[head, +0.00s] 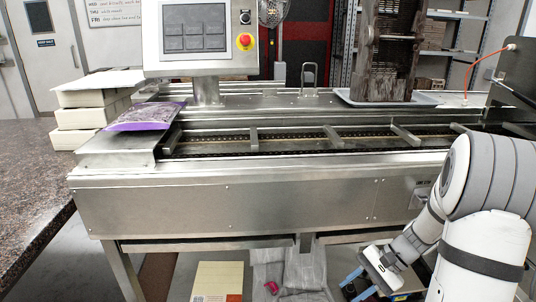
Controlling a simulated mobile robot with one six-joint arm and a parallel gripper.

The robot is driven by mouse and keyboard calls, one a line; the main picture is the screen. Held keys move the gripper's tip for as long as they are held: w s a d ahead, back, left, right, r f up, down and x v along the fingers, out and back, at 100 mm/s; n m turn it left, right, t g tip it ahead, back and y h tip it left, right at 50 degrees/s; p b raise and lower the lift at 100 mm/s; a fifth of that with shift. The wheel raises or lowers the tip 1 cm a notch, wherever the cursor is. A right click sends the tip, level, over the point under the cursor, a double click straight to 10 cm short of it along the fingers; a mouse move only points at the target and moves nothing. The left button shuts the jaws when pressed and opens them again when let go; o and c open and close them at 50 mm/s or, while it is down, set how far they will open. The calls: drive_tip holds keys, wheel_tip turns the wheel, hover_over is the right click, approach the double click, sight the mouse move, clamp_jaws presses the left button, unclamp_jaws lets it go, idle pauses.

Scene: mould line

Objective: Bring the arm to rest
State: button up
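My arm (490,200), white and grey, comes in at the right edge in front of the steel conveyor machine. It is folded and bends down towards the lower middle. My gripper (358,285) hangs low at the bottom edge, in front of the machine and below its front panel. Its blue fingertips show apart with a gap between them, and I see nothing held in it. Part of the gripper is cut off by the bottom edge.
The steel conveyor (250,195) spans the middle, with a control screen (200,40) behind it. A purple-edged bag (148,115) lies at its left end. A granite counter (30,185) is at left. A cream box (218,282) and grey cloth (290,275) lie below.

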drive_tip(key=s+a+r+n+t+h+p, duration=0.1)
drive_tip(key=s+a+r+n+h+p, duration=0.1)
drive_tip(key=r, duration=0.6)
drive_tip(key=s+a+r+n+t+h+p, duration=0.1)
drive_tip(key=s+a+r+n+h+p, duration=0.1)
drive_tip(key=r, duration=0.7)
drive_tip(key=s+a+r+n+t+h+p, duration=0.1)
drive_tip(key=s+a+r+n+h+p, duration=0.1)
drive_tip(key=s+r+n+h+p, duration=0.2)
drive_tip(key=s+r+n+p, duration=0.1)
drive_tip(key=s+r+p, duration=0.2)
drive_tip(key=s+r, duration=0.1)
drive_tip(key=shift+s+a+r+n+t, duration=0.2)
drive_tip(key=shift+s+a+n+t, duration=0.1)
drive_tip(key=shift+s, duration=0.05)
